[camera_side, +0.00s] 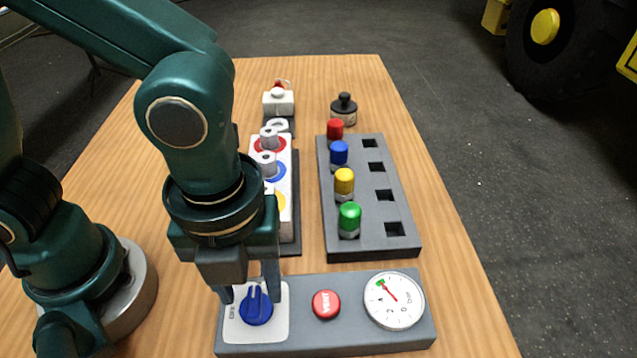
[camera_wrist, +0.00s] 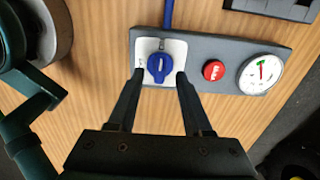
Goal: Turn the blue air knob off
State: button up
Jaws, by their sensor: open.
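The blue air knob (camera_side: 256,306) sits on a white plate at the left end of a grey panel (camera_side: 325,281). The knob also shows in the wrist view (camera_wrist: 160,67), with a raised grip bar across it. My gripper (camera_side: 250,290) points down over the knob. Its fingers are open, one on each side of the knob in the side view. In the wrist view my gripper (camera_wrist: 159,74) also has a fingertip on either side of the knob. Whether the fingertips touch the knob cannot be told.
A red VENT button (camera_side: 326,304) and a round gauge (camera_side: 394,300) share the panel; the gauge needle points up-left. Behind stands a grey block (camera_side: 369,200) with coloured caps and square holes. A white block (camera_side: 286,200) with coloured rings is partly hidden by my arm.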

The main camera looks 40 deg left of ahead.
jog(key=shift+f, duration=0.95)
grip_shut()
jog(key=shift+n, duration=0.4)
jog(key=n, duration=0.3)
jog(key=shift+n, duration=0.4)
jog(key=n, duration=1.3)
jog(key=shift+n, duration=0.3)
